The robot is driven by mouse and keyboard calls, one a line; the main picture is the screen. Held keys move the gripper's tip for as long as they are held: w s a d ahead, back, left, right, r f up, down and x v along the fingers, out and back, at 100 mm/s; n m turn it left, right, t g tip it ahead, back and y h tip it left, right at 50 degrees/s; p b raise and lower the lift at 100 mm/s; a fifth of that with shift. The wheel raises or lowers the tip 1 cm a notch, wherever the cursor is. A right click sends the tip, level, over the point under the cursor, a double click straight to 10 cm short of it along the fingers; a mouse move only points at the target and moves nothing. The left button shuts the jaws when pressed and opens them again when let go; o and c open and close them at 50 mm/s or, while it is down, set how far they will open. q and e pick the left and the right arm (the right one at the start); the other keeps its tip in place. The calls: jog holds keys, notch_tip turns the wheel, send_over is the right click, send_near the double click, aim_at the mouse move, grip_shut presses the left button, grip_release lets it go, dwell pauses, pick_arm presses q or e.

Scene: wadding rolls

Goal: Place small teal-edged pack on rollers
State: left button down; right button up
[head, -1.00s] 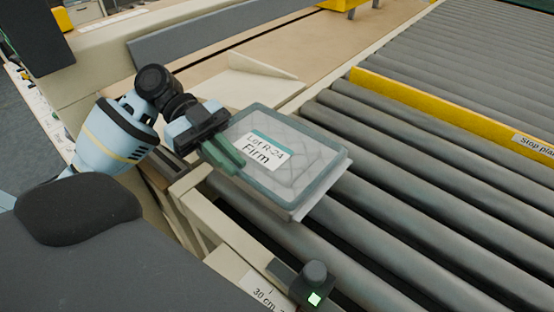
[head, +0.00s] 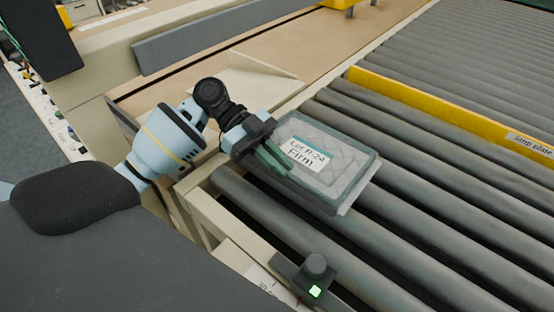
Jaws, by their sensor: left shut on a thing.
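The small teal-edged pack (head: 340,165) is a flat, clear-wrapped pack with a white label reading "Lot R-24 Firm". It is over the near left part of the grey rollers (head: 430,200). My left gripper (head: 274,160) is shut on the pack's left edge. The pack looks roughly level; I cannot tell whether its underside touches the rollers. My right gripper is not in view.
A yellow stop plate (head: 440,112) crosses the rollers beyond the pack. A post with a dark knob and green light (head: 315,290) stands at the near frame edge. A cream tray (head: 245,85) lies behind my left arm. Rollers to the right are clear.

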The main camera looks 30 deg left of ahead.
pick_arm(q)
jog(key=c, duration=1.6)
grip_release()
jog(key=shift+o, duration=0.5)
jog(key=b+v, duration=0.1)
jog(key=v, duration=0.5)
jog(key=shift+w+a, duration=0.1)
jog(key=shift+a, duration=0.05)
jog(key=shift+a+r, duration=0.25)
jog(key=shift+a, duration=0.3)
